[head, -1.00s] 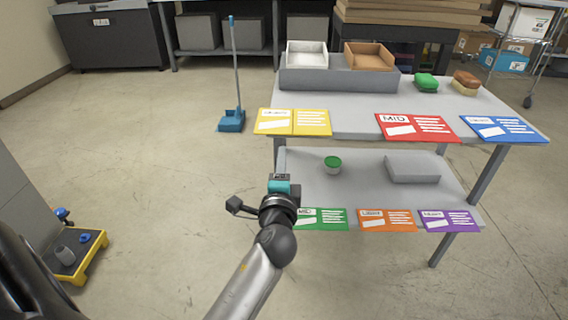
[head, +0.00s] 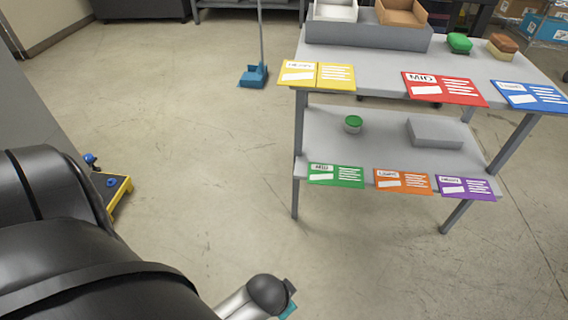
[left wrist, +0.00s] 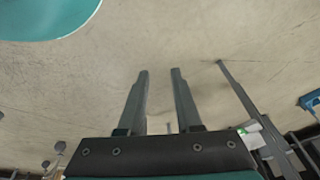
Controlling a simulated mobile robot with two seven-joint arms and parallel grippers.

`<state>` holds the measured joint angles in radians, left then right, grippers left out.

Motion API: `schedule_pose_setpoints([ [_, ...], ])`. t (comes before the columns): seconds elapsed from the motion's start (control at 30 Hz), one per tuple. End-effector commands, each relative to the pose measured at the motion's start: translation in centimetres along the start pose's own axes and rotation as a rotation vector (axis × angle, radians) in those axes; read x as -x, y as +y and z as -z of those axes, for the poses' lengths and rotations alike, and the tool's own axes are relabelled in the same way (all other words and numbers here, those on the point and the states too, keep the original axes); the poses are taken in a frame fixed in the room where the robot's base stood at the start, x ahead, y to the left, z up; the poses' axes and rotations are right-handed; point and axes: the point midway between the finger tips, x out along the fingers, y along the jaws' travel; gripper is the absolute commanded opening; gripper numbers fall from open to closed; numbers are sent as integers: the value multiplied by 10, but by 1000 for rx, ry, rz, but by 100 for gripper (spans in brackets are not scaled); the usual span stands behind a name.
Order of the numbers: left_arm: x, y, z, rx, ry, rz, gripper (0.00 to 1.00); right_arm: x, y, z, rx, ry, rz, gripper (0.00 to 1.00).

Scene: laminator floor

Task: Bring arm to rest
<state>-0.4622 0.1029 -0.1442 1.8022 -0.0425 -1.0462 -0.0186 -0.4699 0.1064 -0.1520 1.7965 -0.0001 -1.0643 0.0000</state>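My left gripper (left wrist: 160,72) shows in the left wrist view with its two grey fingers apart and nothing between them. Bare floor (left wrist: 185,40) lies beyond the fingers. My right gripper is in neither view.
A grey two-level table (head: 380,72) with coloured cards stands right of centre. A green-lidded tub (head: 353,124) and a grey block (head: 435,133) are on its lower shelf. A blue dustpan (head: 253,76) stands left of it. A yellow-edged cart (head: 118,196) is at left. Floor between is clear.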

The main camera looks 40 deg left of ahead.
Motion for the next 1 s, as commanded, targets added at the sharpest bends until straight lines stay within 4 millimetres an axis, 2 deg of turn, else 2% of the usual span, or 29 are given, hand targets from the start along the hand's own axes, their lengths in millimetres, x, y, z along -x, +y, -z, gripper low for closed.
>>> schedule_pose_setpoints([
  [0.03, -1, 6, -8, 18, -21, -24, 34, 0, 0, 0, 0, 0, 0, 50],
  [0.13, -1, 12, -15, 36, -40, -45, 34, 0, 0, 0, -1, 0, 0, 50],
  [0.67, -2, 11, -14, 33, -36, -42, 34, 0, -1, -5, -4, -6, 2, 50],
  [0.83, -15, 9, -24, 29, -47, -37, 34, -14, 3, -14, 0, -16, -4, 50],
  [1.0, -38, 3, -49, 23, -62, -27, 34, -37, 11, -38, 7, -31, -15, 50],
])
